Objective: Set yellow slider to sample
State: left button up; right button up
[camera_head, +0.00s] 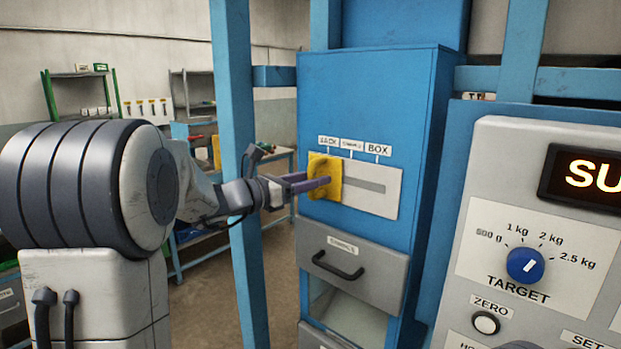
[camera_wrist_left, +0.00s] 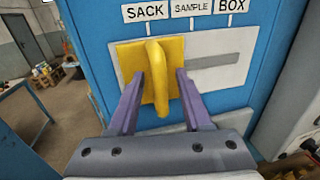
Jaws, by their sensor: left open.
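The yellow slider (camera_head: 325,176) is a square plate with a curved handle, at the left end of a slotted pale panel (camera_head: 386,198), under the SACK label. It also shows in the left wrist view (camera_wrist_left: 159,70). The SAMPLE label (camera_wrist_left: 191,8) is above the slot, between SACK and BOX. My left gripper (camera_head: 315,184) is at the slider, and in the wrist view its two fingers (camera_wrist_left: 158,83) stand apart on either side of the yellow handle, with gaps visible. My right gripper is in neither view.
Below the slider panel is a drawer (camera_head: 350,262) with a black handle. A blue post (camera_head: 238,130) stands just left of the cabinet, beside my left arm. A control panel with a blue TARGET knob (camera_head: 525,265) is at the right.

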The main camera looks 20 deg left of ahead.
pick_arm(q)
grip_shut()
dwell(1.3)
